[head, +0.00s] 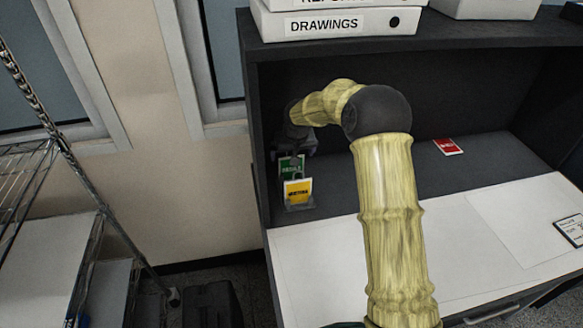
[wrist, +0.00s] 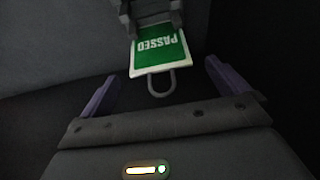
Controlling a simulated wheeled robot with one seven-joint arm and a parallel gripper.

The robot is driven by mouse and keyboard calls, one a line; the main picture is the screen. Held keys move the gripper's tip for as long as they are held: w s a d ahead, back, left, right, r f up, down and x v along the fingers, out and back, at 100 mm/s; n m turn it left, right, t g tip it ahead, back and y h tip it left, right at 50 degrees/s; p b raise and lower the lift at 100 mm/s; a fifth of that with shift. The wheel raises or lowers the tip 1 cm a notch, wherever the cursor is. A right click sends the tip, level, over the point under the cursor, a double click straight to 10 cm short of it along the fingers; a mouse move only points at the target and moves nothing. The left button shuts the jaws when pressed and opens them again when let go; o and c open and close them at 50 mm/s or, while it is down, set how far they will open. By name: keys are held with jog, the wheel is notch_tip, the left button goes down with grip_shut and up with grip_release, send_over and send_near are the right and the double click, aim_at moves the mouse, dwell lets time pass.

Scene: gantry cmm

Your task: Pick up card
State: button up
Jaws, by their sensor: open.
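A green card (head: 290,165) with white lettering is at the left inside of the dark cabinet. In the wrist view it is the green card (wrist: 160,50), reading PASSED upside down, with a white border. A grey loop (wrist: 162,86) projects from its near edge. A yellow card (head: 297,187) is just in front of it in the head view. A red card (head: 447,147) lies apart on the dark surface to the right. My gripper (wrist: 161,74) is open, its purple fingers apart on either side of the loop. Nothing shows between the fingers except the loop; contact cannot be told.
A dark bracket (wrist: 150,12) covers the far edge of the green card. The cabinet's left wall (head: 253,110) is close to my gripper. White binders (head: 335,24) lie on top. A white worktop (head: 320,262) is in front, and a wire rack (head: 25,170) stands left.

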jog(key=shift+x, duration=1.2)
jog(key=shift+c, duration=0.4)
jog(key=c, duration=1.2)
jog(key=shift+o, duration=0.2)
